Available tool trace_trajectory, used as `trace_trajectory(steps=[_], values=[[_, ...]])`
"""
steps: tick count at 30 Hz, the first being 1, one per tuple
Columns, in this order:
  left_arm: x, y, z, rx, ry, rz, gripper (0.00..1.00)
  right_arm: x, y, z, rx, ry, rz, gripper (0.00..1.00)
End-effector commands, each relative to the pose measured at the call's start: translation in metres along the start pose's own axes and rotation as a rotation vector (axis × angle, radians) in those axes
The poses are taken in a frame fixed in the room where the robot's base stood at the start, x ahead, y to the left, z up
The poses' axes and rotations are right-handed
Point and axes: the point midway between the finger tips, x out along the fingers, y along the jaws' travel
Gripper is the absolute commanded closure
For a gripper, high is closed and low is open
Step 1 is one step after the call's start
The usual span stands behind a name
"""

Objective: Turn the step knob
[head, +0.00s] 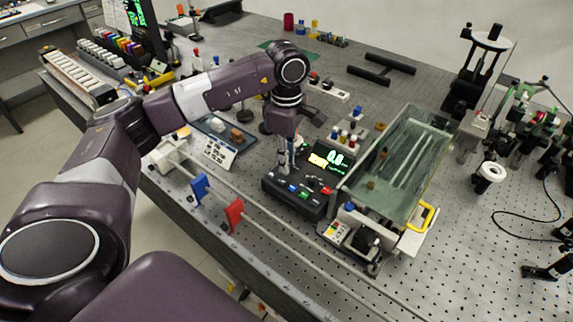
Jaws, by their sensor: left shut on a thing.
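A black control box (312,207) with a lit green and yellow display (333,158) and several coloured buttons stands on the bench in the middle of the head view. My left gripper (286,166) points down onto the left rear part of the box. Its fingers are shut on what appears to be the step knob, which the fingers mostly hide. How far the knob is turned cannot be seen. My right gripper is out of view.
A glass-walled tank (405,165) stands just right of the box. A rail with a blue clamp (199,187) and a red clamp (234,214) runs along the front. A keypad unit (221,148) sits to the left.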

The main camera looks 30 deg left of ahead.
Motion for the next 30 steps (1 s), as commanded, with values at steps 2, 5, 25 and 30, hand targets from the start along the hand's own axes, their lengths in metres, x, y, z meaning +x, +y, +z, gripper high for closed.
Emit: trace_trajectory(steps=[2,5,25,30], values=[[0.0006,0.0014,-0.0002,0.041,-0.001,0.005,1.00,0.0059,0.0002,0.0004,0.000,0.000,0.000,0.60],[-0.0002,0.0014,-0.0002,0.085,-0.001,0.005,1.00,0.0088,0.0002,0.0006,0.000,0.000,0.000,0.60],[-0.0021,0.0014,0.0000,0.153,-0.002,0.005,1.00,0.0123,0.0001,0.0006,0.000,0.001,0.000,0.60],[-0.0016,0.0011,0.0000,0.153,-0.001,0.004,0.69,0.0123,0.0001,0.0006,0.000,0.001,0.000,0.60]])
